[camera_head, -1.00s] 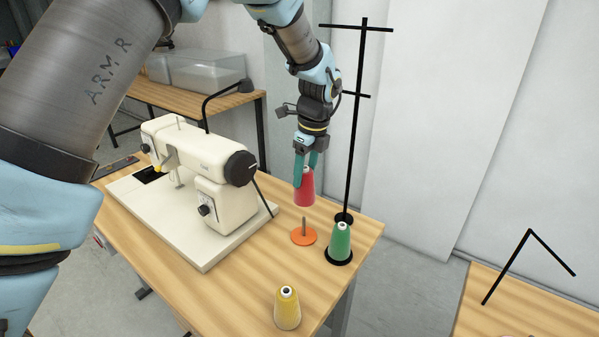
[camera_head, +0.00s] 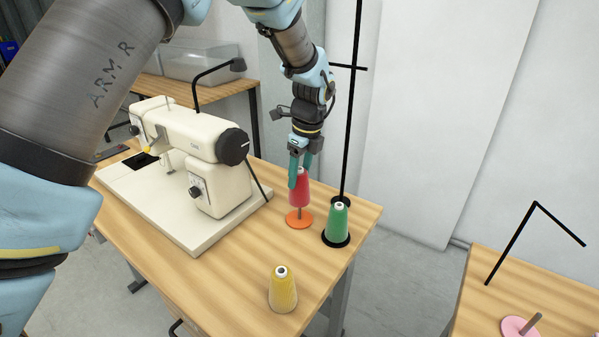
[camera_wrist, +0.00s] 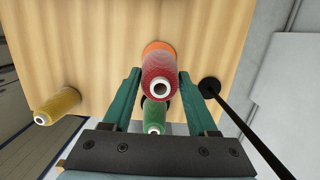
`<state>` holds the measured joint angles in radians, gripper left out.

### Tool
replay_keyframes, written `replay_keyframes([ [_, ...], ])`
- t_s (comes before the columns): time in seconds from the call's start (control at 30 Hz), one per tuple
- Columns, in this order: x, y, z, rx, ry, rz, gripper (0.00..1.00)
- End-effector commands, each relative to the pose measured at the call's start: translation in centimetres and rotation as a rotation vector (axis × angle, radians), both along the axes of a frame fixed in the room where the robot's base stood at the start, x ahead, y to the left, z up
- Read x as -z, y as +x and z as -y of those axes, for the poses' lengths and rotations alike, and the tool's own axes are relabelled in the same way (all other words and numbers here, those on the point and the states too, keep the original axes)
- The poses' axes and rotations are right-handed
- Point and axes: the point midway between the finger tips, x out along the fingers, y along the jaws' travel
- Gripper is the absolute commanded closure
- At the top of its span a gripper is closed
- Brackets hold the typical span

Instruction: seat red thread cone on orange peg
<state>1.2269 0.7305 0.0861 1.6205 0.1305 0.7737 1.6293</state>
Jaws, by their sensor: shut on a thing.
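My gripper (camera_head: 299,174) is shut on the red thread cone (camera_head: 299,192) and holds it upright, narrow end up. The orange peg (camera_head: 299,220) has a round orange base on the table, directly below the cone. A short stretch of its post shows between cone and base, so the cone is not down on the base. I cannot tell whether the post's tip is inside the cone. In the wrist view the red cone (camera_wrist: 159,68) sits between the teal fingers and covers most of the orange base (camera_wrist: 157,46); the post is hidden there.
A green cone (camera_head: 337,222) stands on a black base close to the right, before a tall black thread stand (camera_head: 352,110). A yellow cone (camera_head: 283,290) stands nearer the front. A sewing machine (camera_head: 195,150) is left. A pink peg (camera_head: 520,326) is on another table.

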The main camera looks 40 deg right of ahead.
Motion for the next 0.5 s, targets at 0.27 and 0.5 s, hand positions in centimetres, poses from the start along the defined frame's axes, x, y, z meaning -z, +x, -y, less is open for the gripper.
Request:
replay_keyframes([
  [0.27, 2.2, 0.0, 0.0, 0.001, 0.000, 0.000, 1.00],
  [0.5, 3.6, 0.0, 0.0, -0.001, 0.000, 0.000, 1.00],
])
